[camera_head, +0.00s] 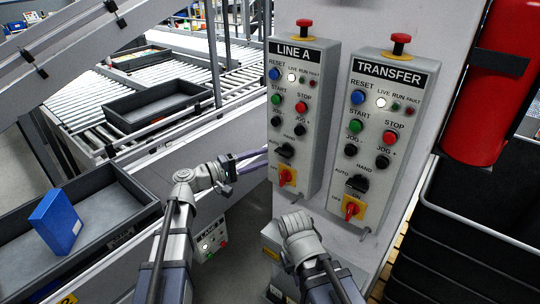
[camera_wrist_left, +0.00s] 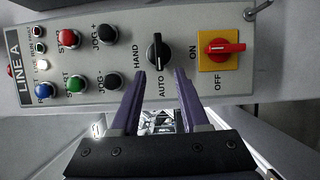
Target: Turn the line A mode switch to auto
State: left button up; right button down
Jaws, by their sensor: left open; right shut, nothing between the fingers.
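The line A panel (camera_head: 305,115) is a grey box with a red emergency button on top. Its black mode switch (camera_head: 285,151), marked HAND and AUTO, sits low on the panel and shows larger in the left wrist view (camera_wrist_left: 158,52). Its handle lies upright in that view; I cannot tell which label it points to. My left gripper (camera_head: 262,155) is open. Its purple fingertips (camera_wrist_left: 161,76) stand either side of the switch's line, close to it, with no clear contact. My right gripper (camera_head: 300,232) is low in front of the pedestal, its fingers hard to make out.
The red-on-yellow on/off switch (camera_head: 287,177) is just below the mode switch. A similar transfer panel (camera_head: 386,135) stands to the right. A red cylinder (camera_head: 495,85) and dark bin (camera_head: 475,240) are further right. A conveyor with trays (camera_head: 160,105) and a blue box (camera_head: 55,221) lie left.

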pick_arm(q)
jog(key=shift+v, duration=1.05)
jog(key=s+d+f+m+g+y+p, duration=0.2)
jog(key=s+d+f+m+g+y, duration=0.4)
jog(key=s+d+f+g, duration=0.5)
jog(key=s+a+f+m+y, duration=0.2)
jog(key=s+a+f+y, duration=0.1)
jog(key=s+a+y, duration=0.1)
jog(key=s+a+f+m+t+y+p, duration=0.1)
jog(key=s+a+f+y, duration=0.3)
jog(key=s, duration=0.5)
jog(key=shift+a+f+m+y, duration=0.25)
jog(key=shift+a+m+y, duration=0.3)
jog(key=shift+y, duration=0.75)
jog(key=shift+d, duration=0.15)
